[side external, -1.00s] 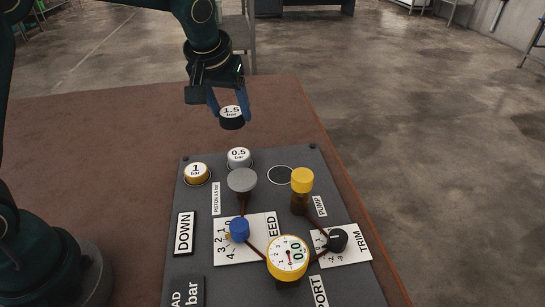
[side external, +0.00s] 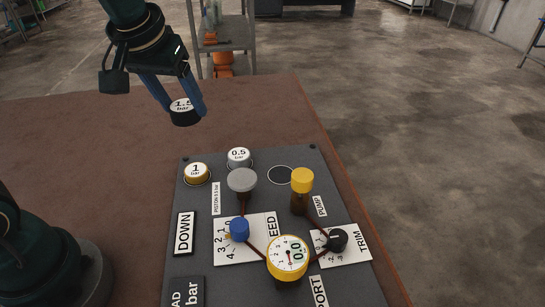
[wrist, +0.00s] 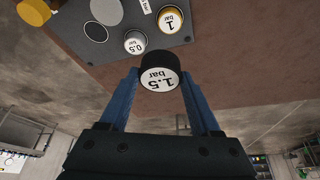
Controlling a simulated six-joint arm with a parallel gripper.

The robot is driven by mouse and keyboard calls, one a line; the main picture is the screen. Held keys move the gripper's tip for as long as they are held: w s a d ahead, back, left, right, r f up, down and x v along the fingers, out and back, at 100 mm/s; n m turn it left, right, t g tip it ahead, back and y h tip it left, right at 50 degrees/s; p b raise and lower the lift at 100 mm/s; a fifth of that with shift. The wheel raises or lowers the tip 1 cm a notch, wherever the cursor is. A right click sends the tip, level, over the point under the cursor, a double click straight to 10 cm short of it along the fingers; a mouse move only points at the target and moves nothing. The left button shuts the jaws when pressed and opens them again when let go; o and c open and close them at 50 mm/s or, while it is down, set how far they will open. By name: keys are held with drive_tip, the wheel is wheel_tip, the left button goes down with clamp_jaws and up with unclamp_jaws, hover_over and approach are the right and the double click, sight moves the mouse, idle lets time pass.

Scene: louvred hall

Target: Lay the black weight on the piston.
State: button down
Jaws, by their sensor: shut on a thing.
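The black weight (side external: 184,114), with a white top marked 1.5 bar, is held between the blue fingers of my gripper (side external: 182,106). It hangs in the air above the brown table, beyond and left of the panel's far edge. In the wrist view the weight (wrist: 160,74) sits between the fingertips of my gripper (wrist: 160,80). The piston (side external: 242,181), a grey round plate on a dark stem, stands on the panel with nothing on it. In the wrist view a grey disc that seems to be the piston (wrist: 107,11) shows near the top edge.
A gold 1 bar weight (side external: 196,173) and a silver 0.5 bar weight (side external: 239,157) stand near the piston on the dark panel (side external: 200,215). An empty ringed spot (side external: 280,175) lies beside the yellow-topped pump (side external: 302,182). A blue knob (side external: 239,230), gauge (side external: 288,254) and black trim knob (side external: 337,240) are nearer.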

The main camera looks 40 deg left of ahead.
drive_tip(key=d+f, duration=0.2)
drive_tip(key=d, duration=0.1)
drive_tip(key=w+d+f, duration=0.1)
drive_tip(key=d+f, duration=0.1)
drive_tip(key=d, duration=0.1)
drive_tip(key=w+d+f, duration=0.1)
drive_tip(key=d+f, duration=0.1)
drive_tip(key=d, duration=0.1)
drive_tip(key=shift+w+d, duration=0.1)
drive_tip(key=shift+d, duration=0.2)
drive_tip(key=shift+d+f, duration=0.1)
drive_tip(key=shift+f, duration=1.95)
drive_tip(key=shift+c, duration=0.5)
unclamp_jaws()
drive_tip(key=shift+f, duration=0.15)
